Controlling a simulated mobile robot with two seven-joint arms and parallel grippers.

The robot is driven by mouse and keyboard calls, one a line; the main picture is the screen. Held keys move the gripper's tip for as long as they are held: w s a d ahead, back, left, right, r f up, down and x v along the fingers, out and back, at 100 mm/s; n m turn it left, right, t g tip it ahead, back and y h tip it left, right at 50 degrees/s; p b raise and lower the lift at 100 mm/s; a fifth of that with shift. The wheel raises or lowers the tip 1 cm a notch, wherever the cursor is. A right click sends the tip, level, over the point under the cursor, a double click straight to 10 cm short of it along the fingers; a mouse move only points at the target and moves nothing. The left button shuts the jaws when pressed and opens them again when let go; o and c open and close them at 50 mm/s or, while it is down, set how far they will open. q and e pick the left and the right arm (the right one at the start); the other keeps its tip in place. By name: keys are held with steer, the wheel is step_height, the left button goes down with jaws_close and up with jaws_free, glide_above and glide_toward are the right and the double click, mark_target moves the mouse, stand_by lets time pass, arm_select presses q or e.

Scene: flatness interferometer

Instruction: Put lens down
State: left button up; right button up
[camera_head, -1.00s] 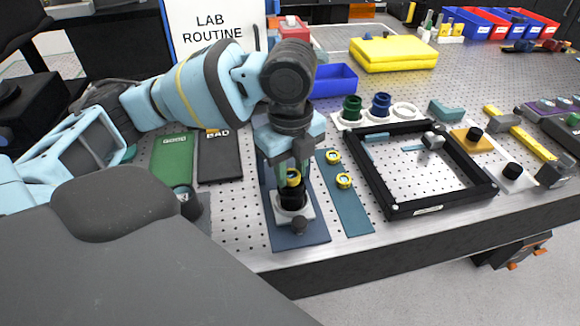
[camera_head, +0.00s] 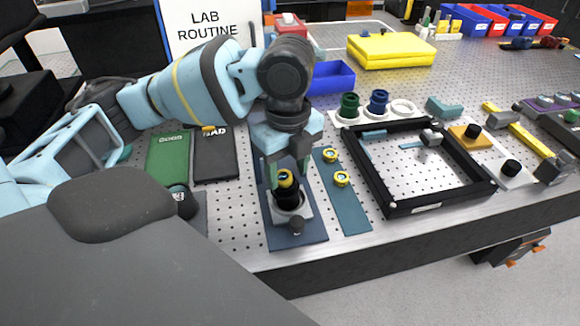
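A yellow-ringed lens (camera_head: 286,177) sits at the top of a black round holder (camera_head: 288,196) on a pale square base. The base stands on a dark blue mat (camera_head: 296,238) near the front of the bench. My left gripper (camera_head: 286,172) points down over the lens. Its fingers look spread, one on each side of the lens, and appear clear of it. Part of the lens is hidden by the fingers. Two more yellow-ringed lenses, a rear one (camera_head: 330,155) and a front one (camera_head: 342,179), lie on a teal strip (camera_head: 350,212) to the right. My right gripper is not in view.
A black square frame (camera_head: 430,205) stands right of the teal strip. Green (camera_head: 167,160) and dark (camera_head: 215,165) trays lie to the left. A blue bin (camera_head: 332,80), a green ring part (camera_head: 349,106) and a yellow block (camera_head: 392,52) are farther back.

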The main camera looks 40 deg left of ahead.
mark_target(288, 172)
arm_select(q)
step_height(288, 172, up, 12)
steer(key=p, duration=0.2)
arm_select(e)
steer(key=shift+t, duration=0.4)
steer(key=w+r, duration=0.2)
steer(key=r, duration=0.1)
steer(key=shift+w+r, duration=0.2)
arm_select(q)
steer(key=shift+f, duration=0.1)
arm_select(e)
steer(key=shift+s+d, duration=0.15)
